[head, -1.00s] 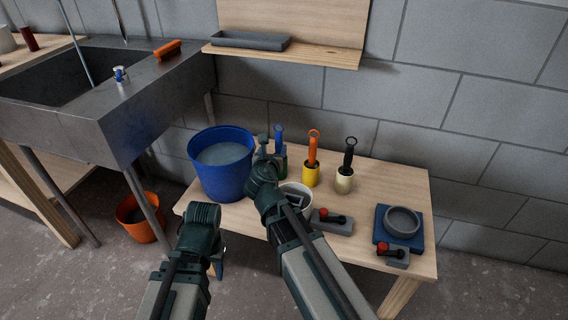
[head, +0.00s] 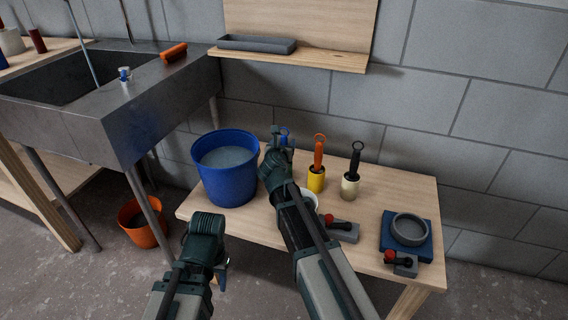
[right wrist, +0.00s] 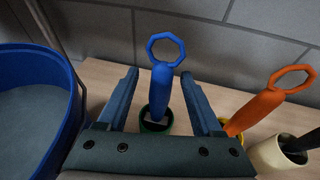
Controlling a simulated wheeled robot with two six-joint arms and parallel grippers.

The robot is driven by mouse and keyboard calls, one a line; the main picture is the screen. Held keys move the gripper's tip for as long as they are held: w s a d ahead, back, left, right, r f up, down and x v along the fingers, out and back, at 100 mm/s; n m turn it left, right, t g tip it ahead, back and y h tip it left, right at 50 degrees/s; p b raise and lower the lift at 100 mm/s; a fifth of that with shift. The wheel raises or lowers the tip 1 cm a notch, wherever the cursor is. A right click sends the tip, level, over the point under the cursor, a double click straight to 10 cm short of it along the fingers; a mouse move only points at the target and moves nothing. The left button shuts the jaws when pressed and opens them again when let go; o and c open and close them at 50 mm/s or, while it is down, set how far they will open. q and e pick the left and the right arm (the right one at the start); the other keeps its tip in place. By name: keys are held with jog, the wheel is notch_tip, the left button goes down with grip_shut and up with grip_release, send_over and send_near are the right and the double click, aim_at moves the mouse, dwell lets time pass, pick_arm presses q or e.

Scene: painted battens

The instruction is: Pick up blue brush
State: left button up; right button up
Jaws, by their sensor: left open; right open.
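The blue brush (right wrist: 162,92) stands upright, handle up with a ring at its top, in a green cup (right wrist: 147,126). In the head view only a bit of its blue handle (head: 286,134) shows behind my right gripper (head: 277,138). In the right wrist view my right gripper (right wrist: 160,76) is open, with the brush handle between its two fingers and clear of both. My left gripper (head: 222,275) hangs low in front of the table, mostly hidden by its own wrist.
The orange brush (head: 319,150) in a yellow cup and the black brush (head: 355,162) in a cream cup stand close on the right. The blue bucket (head: 228,185) of water stands on the left. A pale bowl (head: 311,199) is partly behind my right arm.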

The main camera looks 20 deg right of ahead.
jog(key=b+x, duration=0.1)
jog(key=x, duration=0.3)
jog(key=shift+d, duration=0.1)
jog(key=shift+s, duration=0.1)
jog(key=shift+c, duration=0.4)
grip_shut()
